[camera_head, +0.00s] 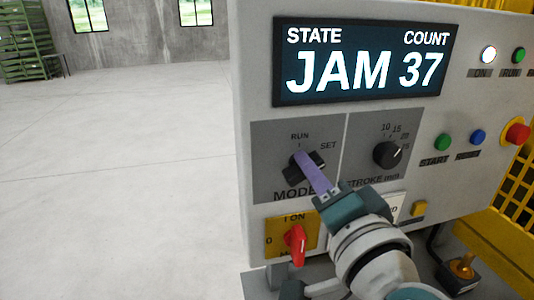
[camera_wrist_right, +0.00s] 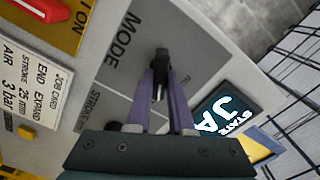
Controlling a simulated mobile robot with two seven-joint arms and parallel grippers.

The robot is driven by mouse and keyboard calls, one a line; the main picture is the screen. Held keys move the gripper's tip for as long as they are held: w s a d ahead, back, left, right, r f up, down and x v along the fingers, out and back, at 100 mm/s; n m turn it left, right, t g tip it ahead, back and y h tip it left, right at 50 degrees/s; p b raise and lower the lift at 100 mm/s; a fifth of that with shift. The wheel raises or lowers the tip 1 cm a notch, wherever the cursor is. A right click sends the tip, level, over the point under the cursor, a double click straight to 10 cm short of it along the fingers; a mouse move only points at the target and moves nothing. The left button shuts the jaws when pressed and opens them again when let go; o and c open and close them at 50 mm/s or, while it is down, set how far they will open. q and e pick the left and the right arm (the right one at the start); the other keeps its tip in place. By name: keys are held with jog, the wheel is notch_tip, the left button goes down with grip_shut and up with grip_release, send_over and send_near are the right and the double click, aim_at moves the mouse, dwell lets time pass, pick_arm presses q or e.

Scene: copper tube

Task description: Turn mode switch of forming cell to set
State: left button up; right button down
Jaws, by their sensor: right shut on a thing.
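The mode switch (camera_head: 292,173) is a dark knob on a grey plate of the forming cell's panel, with RUN printed above it, SET to its upper right and MODE below. My right gripper (camera_head: 302,158) reaches it from the lower right, its purple fingers shut on the knob and hiding part of it. In the right wrist view the dark knob (camera_wrist_right: 161,62) sits between the two fingers (camera_wrist_right: 160,88). Which label the knob points to cannot be told surely. My left gripper is in neither view.
The display (camera_head: 365,62) reads STATE JAM, COUNT 37. A stroke knob (camera_head: 387,154) is right of the mode switch; a red rotary switch (camera_head: 295,244) is below it. Start (camera_head: 443,142), blue (camera_head: 478,137) and red (camera_head: 517,133) buttons are further right. Open floor lies left.

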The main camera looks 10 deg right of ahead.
jog(key=c, duration=0.8)
grip_release()
jog(key=s+b, duration=0.1)
jog(key=s, duration=0.9)
jog(key=shift+d+b, duration=0.2)
jog(key=shift+b, duration=0.15)
